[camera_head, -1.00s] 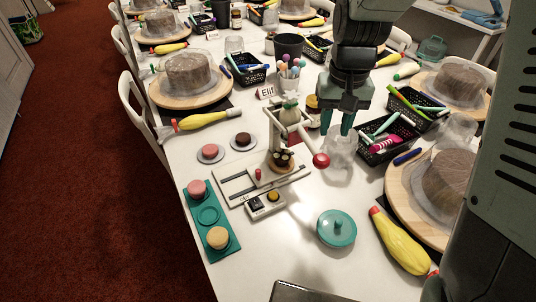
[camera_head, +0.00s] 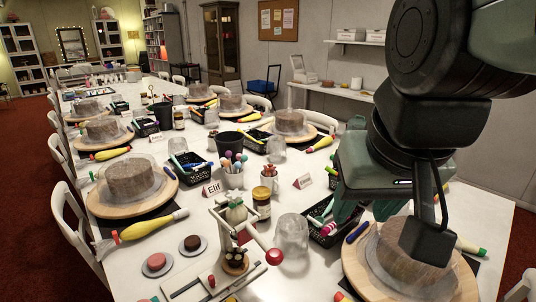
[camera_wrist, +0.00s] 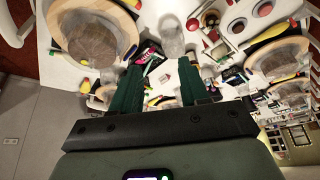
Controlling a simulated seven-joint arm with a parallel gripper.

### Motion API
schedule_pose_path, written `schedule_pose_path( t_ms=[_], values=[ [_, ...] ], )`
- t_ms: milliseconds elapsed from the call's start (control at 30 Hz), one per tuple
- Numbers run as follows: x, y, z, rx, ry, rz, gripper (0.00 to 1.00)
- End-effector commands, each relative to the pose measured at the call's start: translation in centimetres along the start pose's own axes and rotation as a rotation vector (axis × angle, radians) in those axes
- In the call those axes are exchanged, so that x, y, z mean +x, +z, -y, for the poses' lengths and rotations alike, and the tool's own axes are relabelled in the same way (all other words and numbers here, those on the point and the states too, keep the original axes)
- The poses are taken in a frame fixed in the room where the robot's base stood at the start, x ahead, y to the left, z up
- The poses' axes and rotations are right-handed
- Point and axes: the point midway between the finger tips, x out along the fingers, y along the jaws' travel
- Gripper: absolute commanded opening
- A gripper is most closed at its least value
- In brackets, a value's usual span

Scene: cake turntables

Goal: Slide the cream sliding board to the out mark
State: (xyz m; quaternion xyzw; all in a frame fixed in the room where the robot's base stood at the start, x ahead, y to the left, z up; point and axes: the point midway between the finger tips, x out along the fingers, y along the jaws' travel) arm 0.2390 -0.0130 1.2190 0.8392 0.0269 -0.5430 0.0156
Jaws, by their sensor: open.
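The cream sliding board (camera_head: 222,282) lies on the white table at the bottom of the head view, its near part cut off by the frame edge. It has dark slots and a small red knob (camera_head: 211,281). A dark-topped cake (camera_head: 236,260) sits at its far right end, under a white lever stand (camera_head: 236,222) with a red ball handle (camera_head: 274,256). I cannot make out the out mark. My gripper (camera_wrist: 158,78) is open and empty in the wrist view, raised above the table. In the head view it is right of the board and apart from it.
A clear plastic jar (camera_head: 292,236) stands right of the lever stand. A black basket (camera_head: 325,228) of pens and a large cake turntable (camera_head: 365,262) are further right.

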Motion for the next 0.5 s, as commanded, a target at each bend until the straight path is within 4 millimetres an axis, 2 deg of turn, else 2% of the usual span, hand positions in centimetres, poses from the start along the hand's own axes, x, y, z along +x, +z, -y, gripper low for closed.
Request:
schedule_pose_path(
  t_ms=[67,367,500],
  values=[
    [-0.6,0.2,0.1,0.029,-0.011,-0.02,0.45],
    [1.3,-3.0,2.1,0.085,-0.052,0.036,0.45],
    [2.8,-4.8,3.4,0.106,-0.066,0.068,0.45]
  ],
)
